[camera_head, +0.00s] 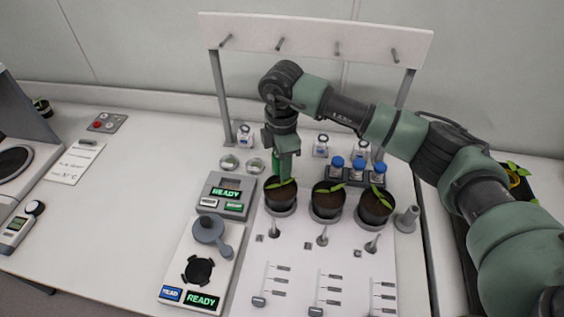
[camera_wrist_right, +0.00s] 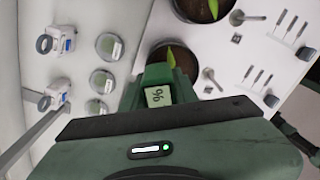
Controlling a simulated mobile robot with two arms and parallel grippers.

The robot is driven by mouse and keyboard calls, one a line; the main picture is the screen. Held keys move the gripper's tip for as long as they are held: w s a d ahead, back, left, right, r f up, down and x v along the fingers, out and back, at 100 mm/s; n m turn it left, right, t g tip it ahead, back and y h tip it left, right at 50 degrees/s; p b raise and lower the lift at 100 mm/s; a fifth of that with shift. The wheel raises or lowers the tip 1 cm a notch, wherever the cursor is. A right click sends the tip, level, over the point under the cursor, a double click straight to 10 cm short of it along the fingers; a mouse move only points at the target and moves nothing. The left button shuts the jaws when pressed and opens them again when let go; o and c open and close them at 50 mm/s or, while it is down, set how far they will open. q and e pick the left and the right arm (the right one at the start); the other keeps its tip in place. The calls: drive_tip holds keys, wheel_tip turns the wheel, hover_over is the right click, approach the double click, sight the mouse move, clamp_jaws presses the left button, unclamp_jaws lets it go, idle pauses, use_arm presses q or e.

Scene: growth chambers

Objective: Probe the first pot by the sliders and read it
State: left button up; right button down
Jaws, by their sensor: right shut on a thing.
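Three dark pots with seedlings stand in a row on a white panel: the left pot (camera_head: 281,197), the middle pot (camera_head: 327,200) and the right pot (camera_head: 375,208). My right gripper (camera_head: 284,152) points down over the left pot. It is shut on a green probe (camera_head: 275,161), whose "%" face shows in the right wrist view (camera_wrist_right: 158,96). The probe's lower end is at the seedling; I cannot tell whether it is in the soil. The sliders, such as the left slider (camera_head: 259,301), lie in front of the pots. My left gripper is out of view.
A grey box reading READY (camera_head: 222,196) stands left of the pots, with a second READY panel (camera_head: 203,300) in front of it. Blue-capped bottles (camera_head: 357,168) stand behind the pots. A pegged rack (camera_head: 315,38) rises at the back.

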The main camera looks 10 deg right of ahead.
drive_tip(key=shift+f, duration=0.5)
drive_tip(key=c, duration=1)
unclamp_jaws()
wheel_tip(320, 180, up, 7)
drive_tip(key=b, duration=0.3)
drive_tip(key=shift+r, duration=0.45)
